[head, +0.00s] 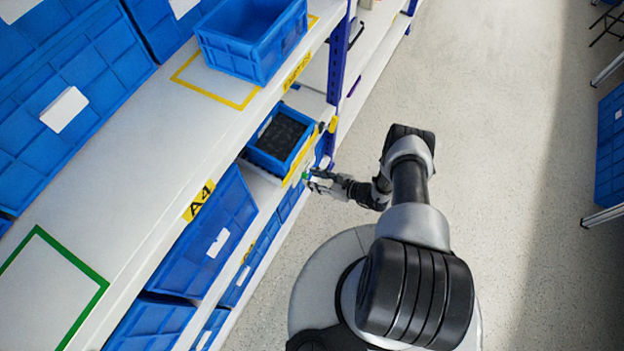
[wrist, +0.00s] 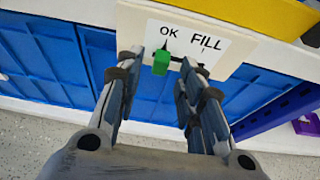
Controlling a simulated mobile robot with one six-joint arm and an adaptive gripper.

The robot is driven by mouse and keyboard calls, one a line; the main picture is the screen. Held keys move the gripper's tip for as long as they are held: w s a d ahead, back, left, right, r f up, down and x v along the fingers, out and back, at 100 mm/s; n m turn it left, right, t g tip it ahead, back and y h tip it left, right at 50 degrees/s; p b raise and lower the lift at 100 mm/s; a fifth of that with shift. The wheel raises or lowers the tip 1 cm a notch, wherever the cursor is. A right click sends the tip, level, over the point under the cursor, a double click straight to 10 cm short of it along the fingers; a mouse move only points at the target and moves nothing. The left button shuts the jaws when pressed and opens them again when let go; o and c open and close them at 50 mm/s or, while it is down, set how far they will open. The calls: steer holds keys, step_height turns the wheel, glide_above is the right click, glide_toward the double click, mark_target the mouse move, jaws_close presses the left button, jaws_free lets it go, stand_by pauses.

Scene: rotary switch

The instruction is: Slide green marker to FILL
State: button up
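The green marker (wrist: 160,63) sits on a white label plate (wrist: 152,28) fixed to the shelf front. The plate reads OK on the left and FILL on the right. The marker is below OK, at the left end of a short dark slot that runs right toward FILL. My gripper (wrist: 158,64) is open, with one finger left of the marker and one right of it, below FILL. Gaps show on both sides of the marker. In the head view, my gripper (head: 317,180) is at the shelf edge and the marker (head: 305,176) is a small green spot.
A blue bin with dark contents (head: 279,138) stands on the shelf above the plate. Blue bins (wrist: 45,60) lie behind and below the plate. A blue-purple upright (wrist: 280,112) stands at the right. The aisle floor (head: 500,150) is clear.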

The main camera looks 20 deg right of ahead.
steer(key=shift+w+a+f, duration=0.25)
steer(key=shift+w+a, duration=0.15)
steer(key=shift+w, duration=0.05)
steer(key=shift+c, duration=0.5)
jaws_close()
